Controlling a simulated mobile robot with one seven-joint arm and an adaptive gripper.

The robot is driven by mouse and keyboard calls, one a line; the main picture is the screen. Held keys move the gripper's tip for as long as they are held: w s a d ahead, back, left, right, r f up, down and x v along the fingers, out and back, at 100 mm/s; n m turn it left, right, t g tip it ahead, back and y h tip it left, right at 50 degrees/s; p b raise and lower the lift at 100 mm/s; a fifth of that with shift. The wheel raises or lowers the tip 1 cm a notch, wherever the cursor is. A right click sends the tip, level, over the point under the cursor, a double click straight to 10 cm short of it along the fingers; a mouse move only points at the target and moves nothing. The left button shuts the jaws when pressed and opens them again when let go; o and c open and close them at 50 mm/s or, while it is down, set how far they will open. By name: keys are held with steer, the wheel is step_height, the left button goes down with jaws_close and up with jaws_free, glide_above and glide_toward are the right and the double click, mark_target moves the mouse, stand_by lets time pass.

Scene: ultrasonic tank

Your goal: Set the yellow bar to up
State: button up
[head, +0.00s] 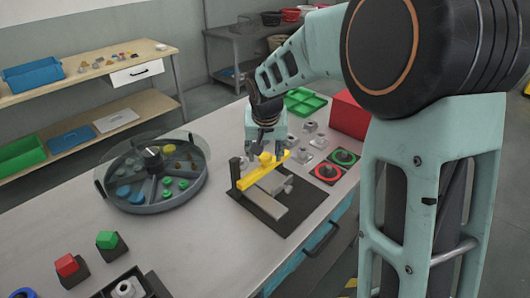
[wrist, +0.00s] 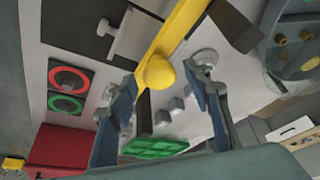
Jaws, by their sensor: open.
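The yellow bar (head: 252,179) sits on a fixture with a dark base plate (head: 278,208) near the middle of the table. It runs slantwise in the head view, its right end higher in the picture; I cannot tell its true tilt. A round yellow knob (head: 266,157) stands on it. My gripper (head: 267,146) is just above the knob, fingers pointing down. In the wrist view the bar (wrist: 181,24) runs from the top edge to the knob (wrist: 157,72), which shows between the tips of my open gripper (wrist: 160,76). Contact cannot be told.
A grey round tray (head: 160,203) with sectors of small parts stands left of the fixture. A dark post (head: 235,172) rises beside the bar's left end. Red and green ring panels (head: 327,172), grey parts, a green tray (head: 305,101) and a red box (head: 349,115) lie to the right and behind.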

mark_target(265, 157)
steer(key=shift+c, duration=0.3)
jaws_close()
steer(key=shift+w+r+p, duration=0.15)
steer(key=shift+r+p, duration=0.9)
steer(key=shift+r, duration=1.7)
steer(key=shift+o, duration=0.3)
jaws_free()
steer(key=shift+r, duration=0.1)
steer(key=v, duration=1.1)
steer(key=shift+s+r, duration=0.3)
steer(key=shift+s, duration=0.1)
